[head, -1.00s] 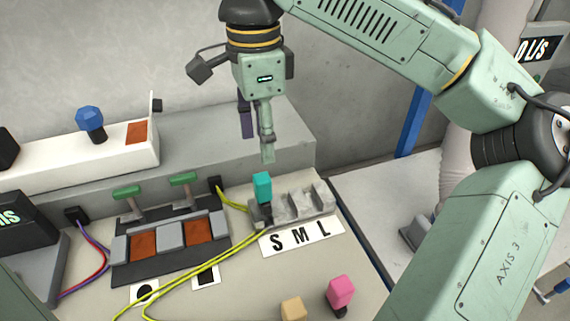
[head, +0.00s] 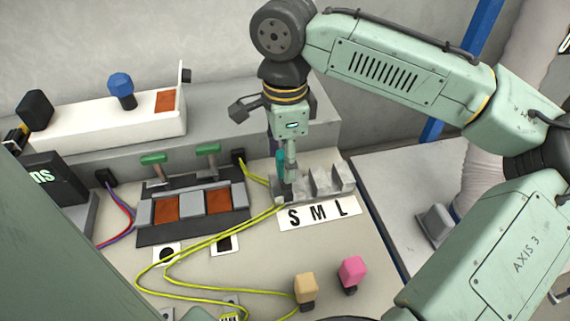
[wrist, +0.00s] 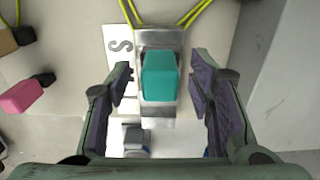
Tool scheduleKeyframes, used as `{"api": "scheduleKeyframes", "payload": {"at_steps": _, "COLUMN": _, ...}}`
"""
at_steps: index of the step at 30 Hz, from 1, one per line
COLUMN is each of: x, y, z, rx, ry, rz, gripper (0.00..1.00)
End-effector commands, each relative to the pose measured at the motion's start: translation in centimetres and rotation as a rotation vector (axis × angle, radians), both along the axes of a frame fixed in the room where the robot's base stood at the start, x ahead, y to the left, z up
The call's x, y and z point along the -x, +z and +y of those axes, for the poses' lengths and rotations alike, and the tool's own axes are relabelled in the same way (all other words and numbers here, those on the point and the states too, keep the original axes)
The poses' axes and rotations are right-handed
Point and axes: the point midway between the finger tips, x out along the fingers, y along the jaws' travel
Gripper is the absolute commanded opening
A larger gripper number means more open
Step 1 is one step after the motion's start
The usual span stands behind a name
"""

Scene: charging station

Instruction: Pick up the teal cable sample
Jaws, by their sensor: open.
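The teal cable sample (wrist: 160,77) stands in the S slot of the grey S-M-L holder (head: 343,181). In the head view a sliver of the teal sample (head: 280,160) shows beside my gripper (head: 288,172), which hides most of it. In the wrist view my gripper (wrist: 162,100) is open, with one purple-padded finger on each side of the teal block and a gap on both sides. The letter S label (wrist: 120,46) lies just left of the sample there.
A tan sample (head: 306,286) and a pink sample (head: 352,270) stand on the table in front of the holder. Yellow cables (head: 190,258) run across the table to the left. A panel with green levers (head: 208,149) stands left of the holder, a raised grey ledge behind.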

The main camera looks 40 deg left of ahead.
Motion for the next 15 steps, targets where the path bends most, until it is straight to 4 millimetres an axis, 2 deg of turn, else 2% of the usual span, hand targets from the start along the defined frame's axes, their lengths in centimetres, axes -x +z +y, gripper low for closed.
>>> {"api": "scheduleKeyframes", "payload": {"at_steps": 6, "x": 0.01, "y": -0.13, "z": -0.01, "rx": 0.000, "ry": 0.000, "rz": 0.000, "gripper": 0.48}}
{"api": "scheduleKeyframes", "payload": {"at_steps": 15, "x": 0.01, "y": -0.10, "z": -0.01, "rx": 0.001, "ry": 0.000, "rz": -0.001, "gripper": 0.29}}
